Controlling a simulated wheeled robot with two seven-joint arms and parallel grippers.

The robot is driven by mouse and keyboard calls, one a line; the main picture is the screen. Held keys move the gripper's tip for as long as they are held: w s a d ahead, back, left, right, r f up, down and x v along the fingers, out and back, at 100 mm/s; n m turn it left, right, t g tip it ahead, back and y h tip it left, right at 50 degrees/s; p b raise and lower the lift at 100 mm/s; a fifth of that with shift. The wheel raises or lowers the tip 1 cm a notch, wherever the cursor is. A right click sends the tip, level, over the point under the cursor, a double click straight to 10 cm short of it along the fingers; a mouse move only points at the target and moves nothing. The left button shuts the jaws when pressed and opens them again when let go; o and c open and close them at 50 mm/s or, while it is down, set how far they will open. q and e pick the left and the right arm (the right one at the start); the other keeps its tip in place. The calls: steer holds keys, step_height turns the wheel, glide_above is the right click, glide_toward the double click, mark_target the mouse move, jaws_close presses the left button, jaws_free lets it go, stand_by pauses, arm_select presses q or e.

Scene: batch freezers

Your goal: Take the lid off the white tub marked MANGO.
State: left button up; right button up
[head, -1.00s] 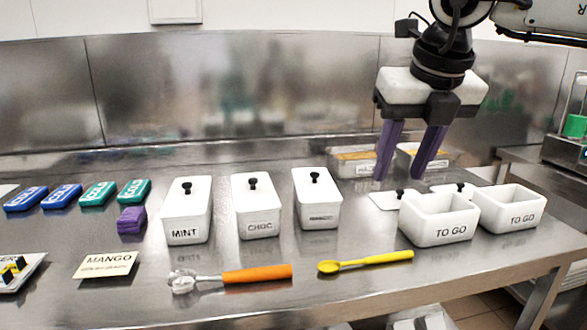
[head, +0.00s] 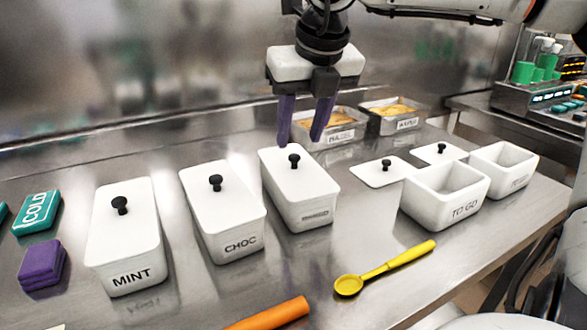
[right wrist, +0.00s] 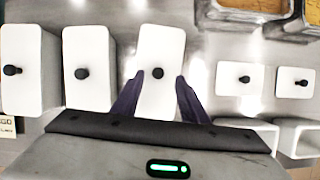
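Three lidded white tubs stand in a row. The left tub (head: 125,240) reads MINT and the middle tub (head: 222,215) reads CHOC. The right tub (head: 300,190) has a small label too blurred to read; no tub reads legibly MANGO. Its white lid (head: 280,168) is on, with a black knob (head: 294,160). It also shows in the right wrist view (right wrist: 160,45). My right gripper (head: 300,142) is open and empty, purple fingers pointing down over this lid's far end. In the right wrist view the knob lies between the fingertips, apart from both. My left gripper is not in view.
Two open TO GO tubs (head: 440,205) (head: 505,172) stand at the right, with loose knobbed lids (head: 378,173) behind. Metal food pans (head: 340,137) are at the back. A yellow spoon (head: 385,268) and an orange handle (head: 270,315) lie in front.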

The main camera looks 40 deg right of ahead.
mark_target(294, 155)
steer(key=x, duration=0.4)
steer(key=shift+a+f, duration=0.15)
steer(key=shift+f, duration=0.15)
steer(key=shift+c, duration=0.5)
jaws_close()
steer(key=shift+r, duration=0.15)
